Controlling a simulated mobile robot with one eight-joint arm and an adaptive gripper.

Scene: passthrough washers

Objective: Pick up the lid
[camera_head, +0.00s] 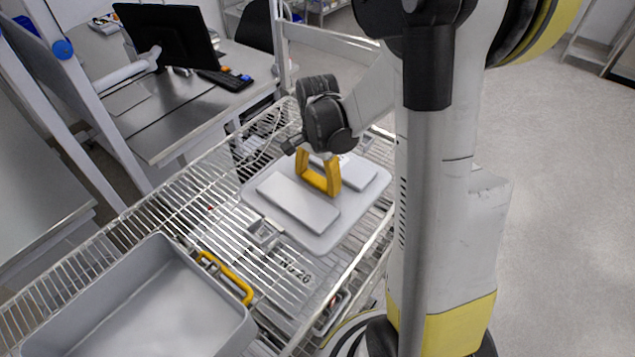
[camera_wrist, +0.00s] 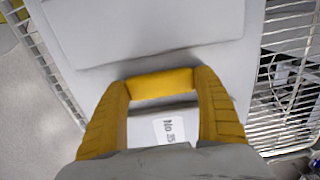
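The lid (camera_head: 360,208) is a flat light-grey plate with two raised panels. It lies flat on the wire rack, and I see no clear gap under it. A yellow handle bar (camera_wrist: 160,85) crosses the recess between the panels. My gripper (camera_head: 318,184), with yellow fingers, points down over the middle of the lid. In the wrist view, one fingertip is at each end of the bar, with no visible gap. The fingers look closed onto the handle. A white label reading "No 35" (camera_wrist: 171,131) lies below the bar. The handle's underside is hidden.
A grey tray (camera_head: 165,245) with a yellow handle (camera_head: 226,277) stands at the front left of the wire rack (camera_head: 130,215). A desk (camera_head: 170,140) with a monitor (camera_head: 170,38) is behind. Open floor (camera_head: 565,200) lies to the right.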

